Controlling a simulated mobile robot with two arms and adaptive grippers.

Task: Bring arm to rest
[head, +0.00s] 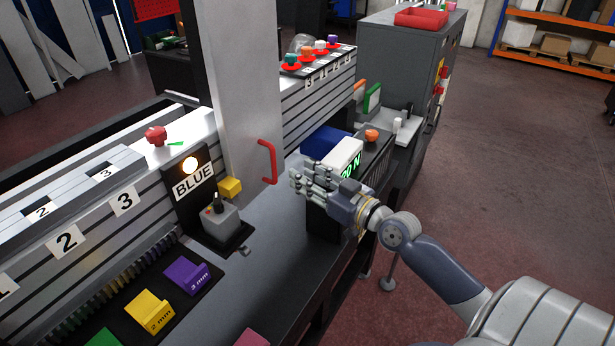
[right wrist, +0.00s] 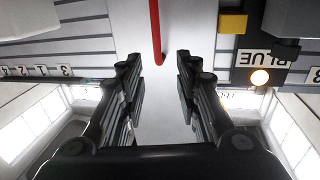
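My right arm (head: 440,270) reaches in from the lower right in the head view. Its gripper (head: 298,178) is over the black table, just right of a red handle (head: 267,162) on a tall grey panel. In the right wrist view the two fingers of the gripper (right wrist: 158,62) are spread apart with nothing between them. The red handle (right wrist: 155,30) shows beyond the fingertips there, and I see no contact with it. My left gripper is not in view.
A display box (head: 345,155) and an orange knob (head: 372,135) sit close behind the right gripper. A BLUE sign (head: 193,186) with a lit lamp and a grey switch box (head: 220,220) stand left. Floor at right is open.

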